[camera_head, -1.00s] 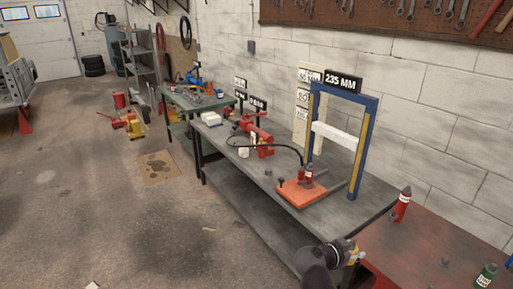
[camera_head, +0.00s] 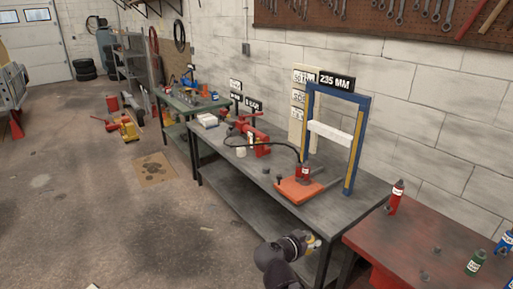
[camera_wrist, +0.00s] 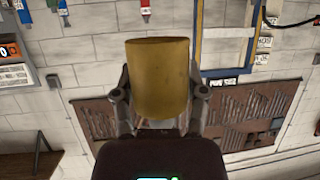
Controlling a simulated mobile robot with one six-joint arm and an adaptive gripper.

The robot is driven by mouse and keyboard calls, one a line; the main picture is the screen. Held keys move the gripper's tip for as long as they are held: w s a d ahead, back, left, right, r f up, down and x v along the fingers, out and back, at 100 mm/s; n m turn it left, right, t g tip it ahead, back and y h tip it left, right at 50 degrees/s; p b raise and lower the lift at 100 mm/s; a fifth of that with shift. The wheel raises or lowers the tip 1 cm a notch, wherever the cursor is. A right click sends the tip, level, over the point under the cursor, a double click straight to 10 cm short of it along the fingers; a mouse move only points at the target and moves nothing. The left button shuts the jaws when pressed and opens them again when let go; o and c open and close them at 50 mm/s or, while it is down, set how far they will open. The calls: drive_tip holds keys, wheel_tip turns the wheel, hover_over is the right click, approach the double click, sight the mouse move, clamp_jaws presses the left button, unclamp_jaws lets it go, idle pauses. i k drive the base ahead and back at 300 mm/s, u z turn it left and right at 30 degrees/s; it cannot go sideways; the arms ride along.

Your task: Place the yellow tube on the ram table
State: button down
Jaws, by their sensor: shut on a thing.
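My gripper (camera_wrist: 160,97) is shut on the yellow tube (camera_wrist: 159,75), which fills the middle of the wrist view between the two fingers. In the head view the tube (camera_head: 313,241) is a small yellow patch at the end of my dark arm, low and in front of the bench edge. On the bench, a blue press frame (camera_head: 364,125) with a white crossbar stands upright. At its foot lies an orange-red plate (camera_head: 297,190) bearing a small red ram (camera_head: 304,172). I cannot tell which surface is the ram table.
The grey bench (camera_head: 262,176) also carries a red pump (camera_head: 256,134) with a black hose arching to the ram. A red-topped table (camera_head: 405,232) at right holds a red bottle (camera_head: 396,194) and a green bottle (camera_head: 475,262). Open floor lies left.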

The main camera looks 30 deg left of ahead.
sight(332, 222)
drive_tip(key=u, duration=0.05)
drive_tip(key=k, duration=0.65)
drive_tip(key=z, duration=0.3)
drive_tip(key=i, duration=1.65)
drive_tip(key=u, duration=0.25)
